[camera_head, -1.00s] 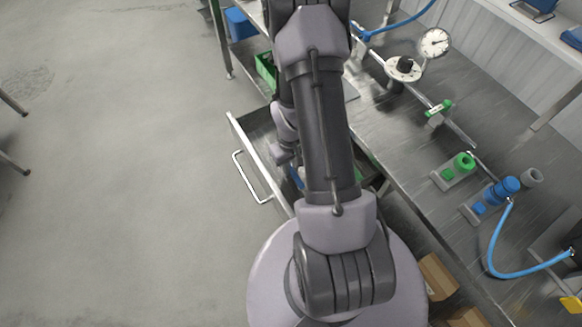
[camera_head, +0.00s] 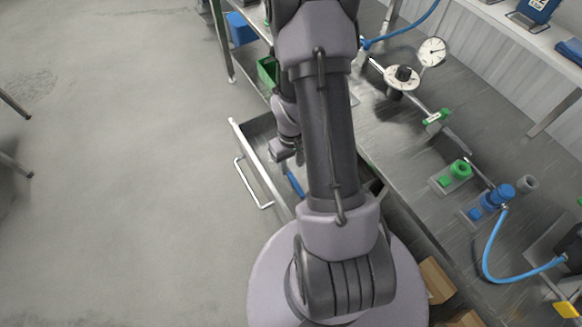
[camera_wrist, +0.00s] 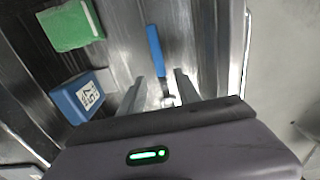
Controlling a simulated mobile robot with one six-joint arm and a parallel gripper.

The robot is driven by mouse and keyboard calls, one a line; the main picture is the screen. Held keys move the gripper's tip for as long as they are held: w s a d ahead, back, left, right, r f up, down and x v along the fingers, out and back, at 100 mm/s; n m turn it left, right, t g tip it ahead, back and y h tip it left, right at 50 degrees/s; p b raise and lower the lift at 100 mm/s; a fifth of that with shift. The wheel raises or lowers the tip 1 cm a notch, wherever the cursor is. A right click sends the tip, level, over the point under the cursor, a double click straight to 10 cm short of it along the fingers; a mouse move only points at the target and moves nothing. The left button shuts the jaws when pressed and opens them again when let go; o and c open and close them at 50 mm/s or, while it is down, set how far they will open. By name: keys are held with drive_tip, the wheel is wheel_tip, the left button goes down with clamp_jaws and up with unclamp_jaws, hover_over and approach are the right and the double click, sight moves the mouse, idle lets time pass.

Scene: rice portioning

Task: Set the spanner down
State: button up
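The spanner (camera_wrist: 156,50) has a blue handle and a grey metal end. In the wrist view it lies in the metal drawer, with its grey end between my fingers. My gripper (camera_wrist: 160,84) is open, with a visible gap between each finger and the spanner. In the head view a blue strip of the spanner (camera_head: 295,183) shows in the open drawer (camera_head: 262,128), beside my arm. My gripper (camera_head: 286,152) is over the drawer there, its fingers mostly hidden.
The wrist view shows a green block (camera_wrist: 72,25) and a blue labelled box (camera_wrist: 82,96) left of the spanner. The drawer handle (camera_head: 250,185) sticks out over clear floor. The bench (camera_head: 400,140) to the right carries a dial gauge (camera_head: 432,51), valves and a blue hose (camera_head: 488,250).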

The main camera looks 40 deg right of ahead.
wheel_tip(320, 180, up, 7)
drive_tip(key=p, duration=0.2)
wheel_tip(320, 180, up, 9)
drive_tip(key=t, duration=0.1)
hover_over(291, 176)
drive_tip(key=w+a, duration=0.3)
drive_tip(key=a, duration=0.1)
drive_tip(key=a+r+t, duration=0.1)
drive_tip(key=a+r, duration=0.4)
drive_tip(key=r, duration=0.2)
drive_tip(key=s+a+r+m+t+y+b, duration=0.1)
drive_tip(key=s+a+r+t+y+b, duration=0.1)
drive_tip(key=s+a+r, duration=0.8)
drive_tip(key=shift+s+a+r+m+t, duration=0.25)
drive_tip(key=shift+a+r+t, duration=0.7)
drive_tip(key=shift+a, duration=1.2)
drive_tip(key=shift+w, duration=0.1)
